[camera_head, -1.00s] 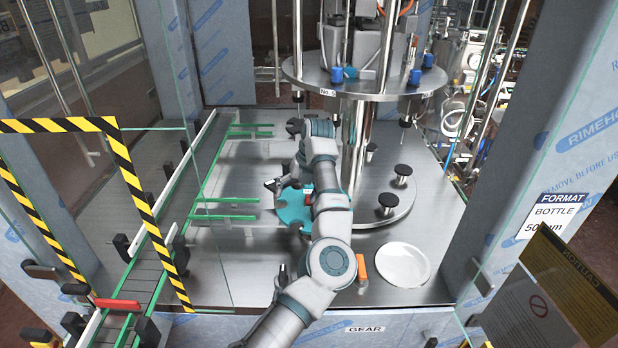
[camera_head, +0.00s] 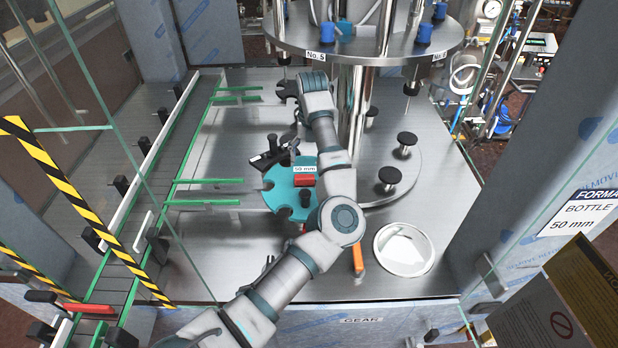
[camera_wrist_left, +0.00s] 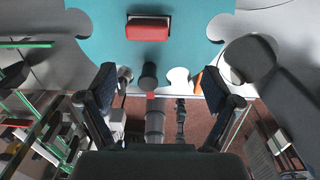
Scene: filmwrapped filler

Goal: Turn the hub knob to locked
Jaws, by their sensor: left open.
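A teal star wheel (camera_head: 277,193) with notched edges lies flat on the steel deck, left of the central column. On it are a red block-shaped handle (camera_head: 305,180), a "50 mm" label and a black knob (camera_head: 305,199); I cannot tell which is the hub knob. In the left wrist view the red handle (camera_wrist_left: 148,29) and a black cylinder (camera_wrist_left: 148,76) show beyond the fingers. My left gripper (camera_head: 275,152) is at the wheel's far side; in the wrist view its two fingers (camera_wrist_left: 158,88) stand wide apart with nothing between them. My right gripper is out of view.
A steel turret disc (camera_head: 350,40) hangs above on the column. Black pads (camera_head: 388,177) stand at right, near a white round dish (camera_head: 403,250) and an orange handle (camera_head: 358,257). Green guide rails (camera_head: 205,203) lie left. Glass panels and blue-wrapped posts enclose the deck.

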